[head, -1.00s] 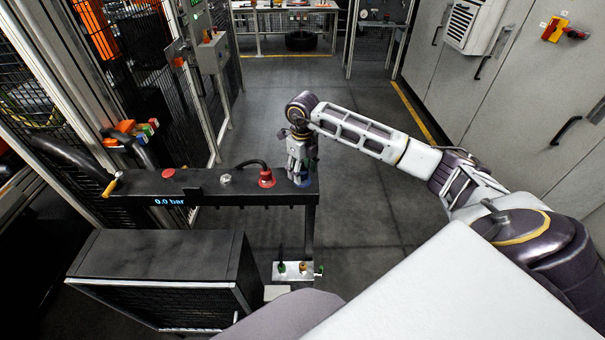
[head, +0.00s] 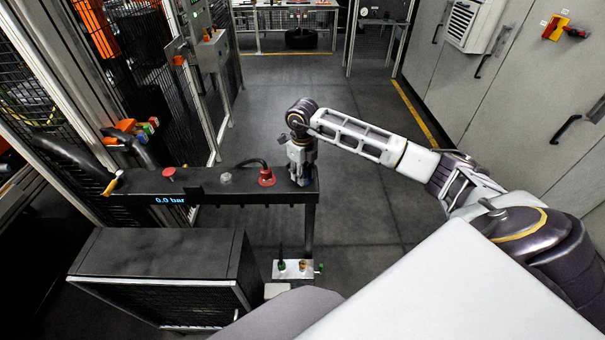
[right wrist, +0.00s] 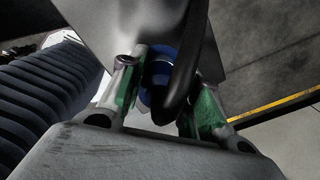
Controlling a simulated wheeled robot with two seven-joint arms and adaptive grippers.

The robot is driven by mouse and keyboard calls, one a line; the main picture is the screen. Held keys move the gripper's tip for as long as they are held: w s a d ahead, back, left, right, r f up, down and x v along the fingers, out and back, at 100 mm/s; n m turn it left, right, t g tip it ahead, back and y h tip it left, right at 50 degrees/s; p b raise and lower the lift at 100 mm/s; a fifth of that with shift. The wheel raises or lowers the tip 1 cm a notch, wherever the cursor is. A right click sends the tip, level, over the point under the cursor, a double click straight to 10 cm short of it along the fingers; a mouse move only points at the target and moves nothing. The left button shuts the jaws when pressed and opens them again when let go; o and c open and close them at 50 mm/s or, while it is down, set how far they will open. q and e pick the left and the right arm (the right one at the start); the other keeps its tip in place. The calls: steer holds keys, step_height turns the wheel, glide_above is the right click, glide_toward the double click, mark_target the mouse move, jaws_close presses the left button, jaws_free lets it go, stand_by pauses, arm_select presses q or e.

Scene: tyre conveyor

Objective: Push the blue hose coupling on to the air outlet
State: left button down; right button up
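My right gripper (head: 300,176) is at the right end of the dark air bar, pointing down. In the right wrist view its two green-padded fingers (right wrist: 165,95) stand on both sides of the blue hose coupling (right wrist: 158,72) and look shut on it. A black hose crosses in front of the coupling and hides its right side and part of the right finger. In the head view the gripper hides the coupling. The air outlet cannot be made out, so I cannot tell whether the coupling touches it. My left gripper is not in view.
The dark air bar (head: 225,188) has a display (head: 170,200) reading 0.0 bar, and a red coupling (head: 266,178) with a black hose left of my gripper. A dark cabinet (head: 160,250) stands in front. A small plate with fittings (head: 293,269) is lower down. Open floor lies behind.

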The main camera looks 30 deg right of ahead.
steer(key=shift+c, duration=1.4)
steer(key=shift+r+b, duration=0.75)
steer(key=shift+r, duration=4.25)
